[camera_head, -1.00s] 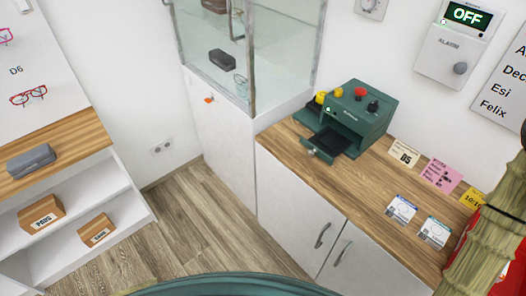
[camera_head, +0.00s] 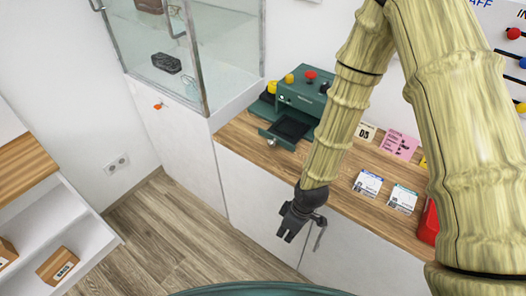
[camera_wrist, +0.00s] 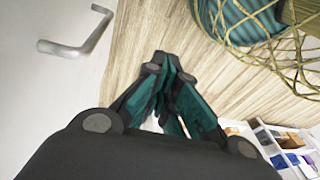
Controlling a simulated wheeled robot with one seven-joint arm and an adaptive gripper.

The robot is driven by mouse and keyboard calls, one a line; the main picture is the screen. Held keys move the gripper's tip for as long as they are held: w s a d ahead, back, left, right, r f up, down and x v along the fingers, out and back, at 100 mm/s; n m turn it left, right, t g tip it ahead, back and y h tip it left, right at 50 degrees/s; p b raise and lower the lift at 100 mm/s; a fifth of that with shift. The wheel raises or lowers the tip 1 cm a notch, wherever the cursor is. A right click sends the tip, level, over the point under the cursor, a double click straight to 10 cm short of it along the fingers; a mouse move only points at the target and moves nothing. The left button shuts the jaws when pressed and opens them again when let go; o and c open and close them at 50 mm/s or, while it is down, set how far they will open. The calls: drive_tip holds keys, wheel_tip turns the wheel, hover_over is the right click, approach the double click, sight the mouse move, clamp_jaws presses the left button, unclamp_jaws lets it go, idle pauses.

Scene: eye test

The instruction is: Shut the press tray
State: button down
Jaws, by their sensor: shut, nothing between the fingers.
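The green press (camera_head: 303,92) stands on the wooden counter near the glass cabinet. Its dark tray (camera_head: 286,130) is pulled out toward the front left, with a round metal knob (camera_head: 271,142) on its front. My gripper (camera_head: 286,236) hangs in front of the white counter doors, below and apart from the tray, pointing down. Its fingers are together and empty; in the wrist view (camera_wrist: 170,95) they point at the wood floor. The press and tray do not show in the wrist view. My arm hides part of the counter right of the press.
The glass cabinet (camera_head: 215,60) stands left of the counter. Cards (camera_head: 368,183) lie on the wooden counter (camera_head: 237,135), with a red object (camera_head: 427,222) at its right. A door handle (camera_head: 320,236) is beside my gripper; one also shows in the wrist view (camera_wrist: 78,40).

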sight(285, 132)
drive_tip(key=w+a+r+n+t+h+b, duration=0.15)
drive_tip(key=w+a+r+n, duration=0.35)
drive_tip(key=w+r+n, duration=0.55)
drive_tip(key=w+a+r+n+t+h+b, duration=0.1)
drive_tip(key=w+a+r+n+h+b, duration=0.15)
drive_tip(key=w+a+r+n, duration=0.8)
drive_tip(key=d+f+m, duration=0.1)
drive_tip(key=d+f, duration=0.1)
drive_tip(key=d+f+m, duration=0.1)
drive_tip(key=d, duration=0.2)
drive_tip(key=d+f+m+p, duration=0.1)
drive_tip(key=d+f+m, duration=0.1)
drive_tip(key=shift+d+f, duration=0.35)
drive_tip(key=shift+d, duration=0.05)
drive_tip(key=shift+w+d, duration=0.3)
drive_tip(key=shift+w, duration=0.1)
drive_tip(key=shift+w+d+r+p, duration=0.15)
drive_tip(key=shift+w+d+p, duration=0.05)
drive_tip(key=shift+w+p, duration=0.1)
drive_tip(key=w+d+p, duration=0.1)
drive_tip(key=w+d, duration=0.1)
drive_tip(key=w, duration=0.1)
drive_tip(key=w+d+p, duration=0.2)
drive_tip(key=w, duration=0.1)
drive_tip(key=w+d+p, duration=0.2)
drive_tip(key=w, duration=0.1)
drive_tip(key=shift+d, duration=0.3)
